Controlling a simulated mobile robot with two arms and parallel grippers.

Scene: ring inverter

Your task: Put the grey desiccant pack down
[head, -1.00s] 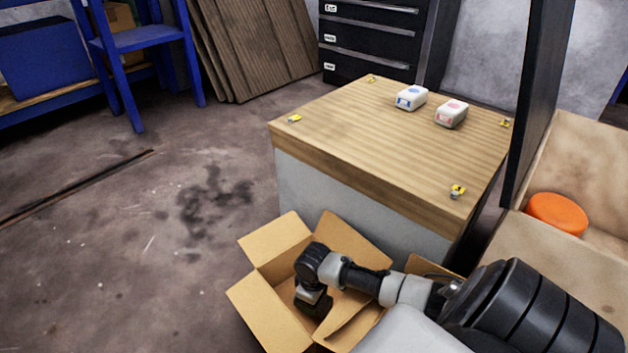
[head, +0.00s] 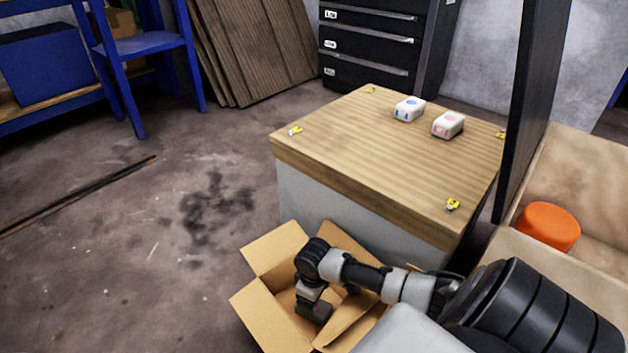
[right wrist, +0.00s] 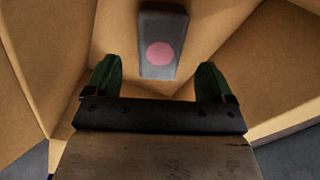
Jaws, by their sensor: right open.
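The grey desiccant pack (right wrist: 158,45), a dark grey block with a pink round spot, lies inside the open cardboard box (head: 262,311). The box's brown walls and floor (right wrist: 120,35) surround it in the right wrist view. My right gripper (head: 315,311) reaches down into the box. In the right wrist view its two green-tipped fingers (right wrist: 158,80) are spread apart, with the pack just beyond and between them, and nothing is clamped. In the head view the pack is hidden by my gripper and the box. My left gripper is not in view.
A wood-topped stand (head: 385,160) behind the box bears a white block with blue marks (head: 409,109) and one with pink marks (head: 448,125). A dark upright panel (head: 535,110) stands to the right. An orange round thing (head: 548,227) sits in a tan bin at right.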

